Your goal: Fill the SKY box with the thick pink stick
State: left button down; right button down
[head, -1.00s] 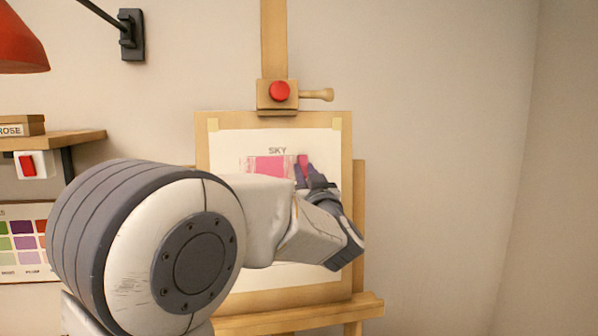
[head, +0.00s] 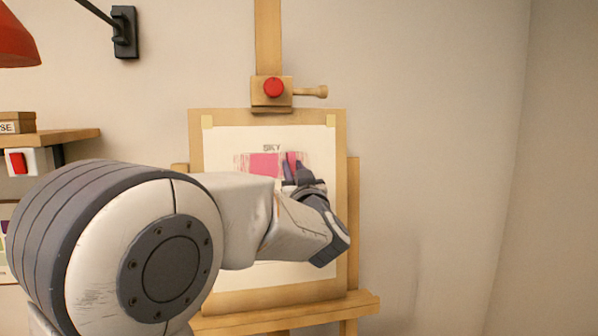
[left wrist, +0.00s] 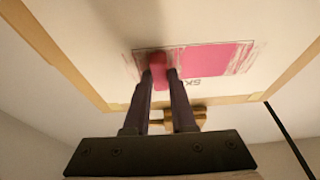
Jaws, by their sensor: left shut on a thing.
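The white sheet (head: 230,225) on the easel board carries the word SKY (head: 271,147) above a box. Solid pink (head: 263,165) covers the box's middle, with pale pink streaks at both ends. The box also shows upside down in the left wrist view (left wrist: 215,57). My left gripper (head: 291,170) is shut on the thick pink stick (head: 291,158), at the right part of the box. In the left wrist view the pink stick (left wrist: 158,66) stands between the fingertips, over the box; I cannot tell whether it touches the paper. My right gripper is not in view.
The wooden easel (head: 270,40) has a red knob (head: 273,87) at its top clamp and a ledge (head: 290,313) below the board. A shelf (head: 70,137) with a red switch (head: 17,164) under it is at left, and a red lamp (head: 15,40) above. The wall at right is clear.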

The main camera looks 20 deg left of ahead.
pick_arm(q)
jog(key=shift+s+a+b, duration=0.55)
jog(key=shift+s+a, duration=0.25)
jog(key=shift+a, duration=0.35)
jog(key=shift+s+a+b, duration=0.5)
jog(key=shift+s+a, duration=0.3)
jog(key=shift+a, duration=0.3)
jog(key=shift+s+a+b, duration=0.55)
jog(key=shift+s+a, duration=0.25)
jog(key=shift+a, duration=0.35)
jog(key=shift+s+a+b, duration=0.35)
jog(key=shift+a, duration=0.2)
jog(key=shift+s+a+b, duration=0.3)
jog(key=shift+a+b, duration=0.05)
jog(key=shift+a, duration=0.2)
jog(key=p, duration=0.6)
send_near(242, 163)
jog(key=shift+s+d+r, duration=0.15)
jog(key=shift+s+r, duration=0.05)
jog(key=shift+r, duration=0.4)
jog(key=shift+s+d+r, duration=0.1)
jog(key=shift+s+r, duration=0.05)
jog(key=shift+r, duration=0.4)
